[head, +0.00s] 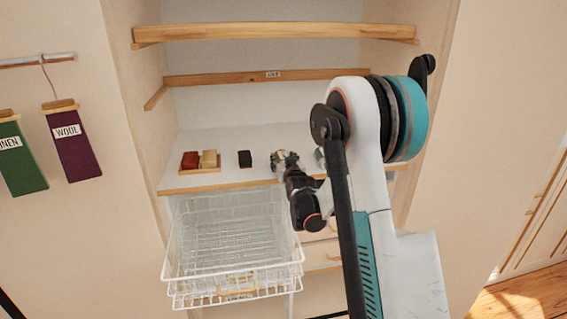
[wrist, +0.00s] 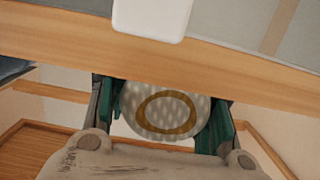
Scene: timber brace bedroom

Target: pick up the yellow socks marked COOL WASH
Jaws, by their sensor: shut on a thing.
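My gripper (head: 285,160) is at the white shelf top in the head view, right of a small dark item. In the wrist view its two green-padded fingers (wrist: 165,115) are shut on a round, pale, spotted thing (wrist: 165,127) with an ochre ring on its face. I cannot tell what this thing is, and no label shows on it. A yellowish bundle (head: 209,159) sits beside a red bundle (head: 190,160) on a small wooden tray (head: 200,171) to the left. I cannot read any COOL WASH mark.
The dark item (head: 245,158) stands between tray and gripper. A blue-grey thing (head: 320,158) is partly hidden behind my arm. A white wire basket (head: 233,245) is pulled out below. Wooden-edged shelves (head: 270,31) hang above. WOOL (head: 75,145) and green (head: 20,160) hangings are at left.

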